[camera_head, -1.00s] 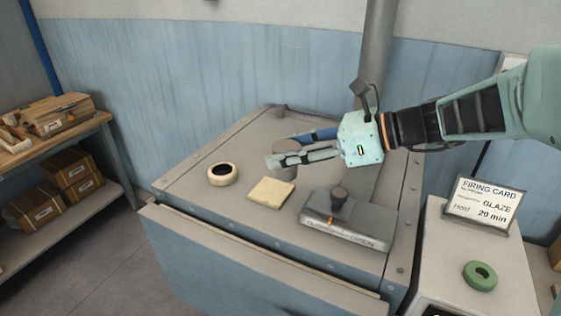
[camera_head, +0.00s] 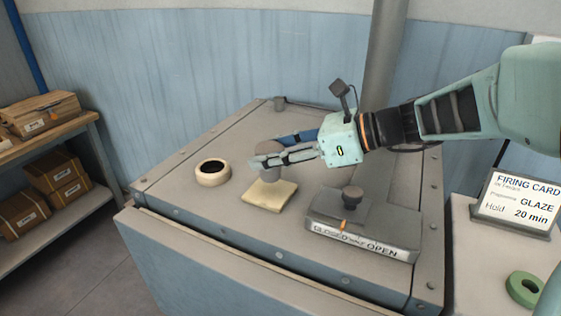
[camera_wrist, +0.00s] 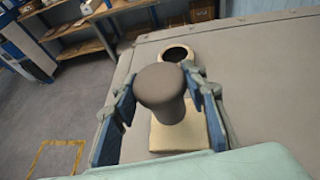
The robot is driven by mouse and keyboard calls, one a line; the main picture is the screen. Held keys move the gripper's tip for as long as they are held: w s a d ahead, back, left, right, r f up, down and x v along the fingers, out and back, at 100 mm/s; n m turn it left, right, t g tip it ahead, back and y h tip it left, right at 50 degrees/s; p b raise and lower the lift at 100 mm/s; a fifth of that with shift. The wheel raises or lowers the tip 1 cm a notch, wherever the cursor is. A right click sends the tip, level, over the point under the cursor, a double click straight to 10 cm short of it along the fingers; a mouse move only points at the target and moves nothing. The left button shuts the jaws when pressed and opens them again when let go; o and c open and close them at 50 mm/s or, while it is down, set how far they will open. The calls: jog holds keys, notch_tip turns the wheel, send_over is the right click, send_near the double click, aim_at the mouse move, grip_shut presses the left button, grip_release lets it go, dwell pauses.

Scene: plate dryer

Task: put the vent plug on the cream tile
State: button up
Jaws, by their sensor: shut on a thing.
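The vent plug (camera_head: 269,173) is grey-brown with a wide round head and a narrower lower end. My gripper (camera_head: 268,154) is shut on it, with one finger on each side, as the wrist view shows around the plug (camera_wrist: 160,88). In the wrist view the plug hides part of the tile (camera_wrist: 181,139).
A cream ring (camera_head: 212,173) with a dark hole lies left of the tile. A grey damper block (camera_head: 363,229) with a knob, marked CLOSED and OPEN, is to the right. A firing card (camera_head: 518,204) and a green ring (camera_head: 523,288) are further right. Shelves with boxes stand left.

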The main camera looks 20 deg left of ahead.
jog(key=f, duration=0.1)
jog(key=f+b, duration=0.1)
jog(key=f, duration=0.1)
jog(key=shift+w+a+b, duration=0.2)
jog(key=shift+w+b, duration=0.05)
jog(key=shift+b, duration=0.15)
jog(key=shift+d+f, duration=0.1)
jog(key=shift+f, duration=0.05)
jog(key=shift+s, duration=0.1)
jog(key=shift+f+b, duration=0.15)
jog(key=shift+b, duration=0.2)
jog(key=o, duration=1.2)
jog(key=shift+o, duration=0.2)
